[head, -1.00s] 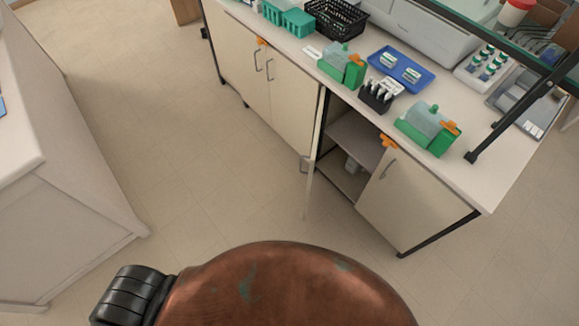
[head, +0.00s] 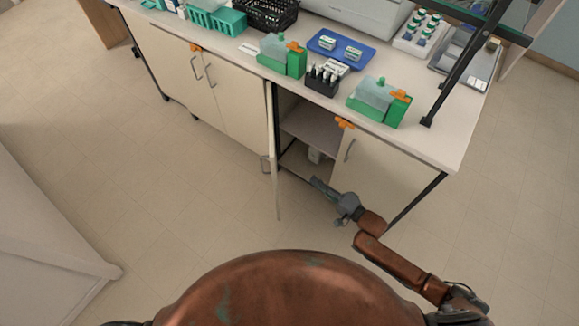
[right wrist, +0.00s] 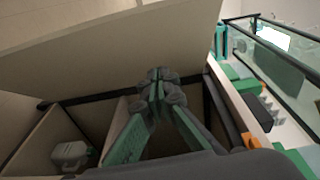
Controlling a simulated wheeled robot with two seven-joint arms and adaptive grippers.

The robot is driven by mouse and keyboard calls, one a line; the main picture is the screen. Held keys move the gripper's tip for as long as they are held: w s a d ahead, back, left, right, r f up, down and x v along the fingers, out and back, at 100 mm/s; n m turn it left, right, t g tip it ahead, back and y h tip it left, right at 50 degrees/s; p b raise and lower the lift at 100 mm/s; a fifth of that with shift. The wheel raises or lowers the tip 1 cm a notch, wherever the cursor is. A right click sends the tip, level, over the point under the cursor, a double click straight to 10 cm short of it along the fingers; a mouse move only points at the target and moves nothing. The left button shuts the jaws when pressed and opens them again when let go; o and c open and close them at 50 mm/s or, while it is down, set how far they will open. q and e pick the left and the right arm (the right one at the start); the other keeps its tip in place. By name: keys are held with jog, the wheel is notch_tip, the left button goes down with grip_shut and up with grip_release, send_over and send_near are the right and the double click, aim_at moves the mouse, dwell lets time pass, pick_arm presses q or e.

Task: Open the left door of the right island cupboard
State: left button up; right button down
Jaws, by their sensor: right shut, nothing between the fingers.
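The right island cupboard (head: 310,132) stands with its left door (head: 273,150) swung out, seen nearly edge-on in the head view. The door's handle (head: 264,165) is on its left face. My right gripper (head: 318,187) is in front of the opening, to the right of the door. In the right wrist view its fingers (right wrist: 156,85) are shut and empty, with the tips close to the broad beige door panel (right wrist: 130,48); I cannot tell whether they touch. The right door (head: 375,170) is closed. My left gripper is out of view.
A white jug (right wrist: 70,155) stands inside the cupboard; shelves show in the head view. The countertop (head: 430,140) holds green staining boxes (head: 380,105), a blue tray (head: 340,48) and a black rack. The floor (head: 180,215) left of the door is clear.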

jog(key=w+a+r+b, duration=0.1)
jog(key=w+a, duration=0.5)
jog(key=a, duration=0.6)
jog(key=shift+w+r+b, duration=0.15)
jog(key=shift+b, duration=0.3)
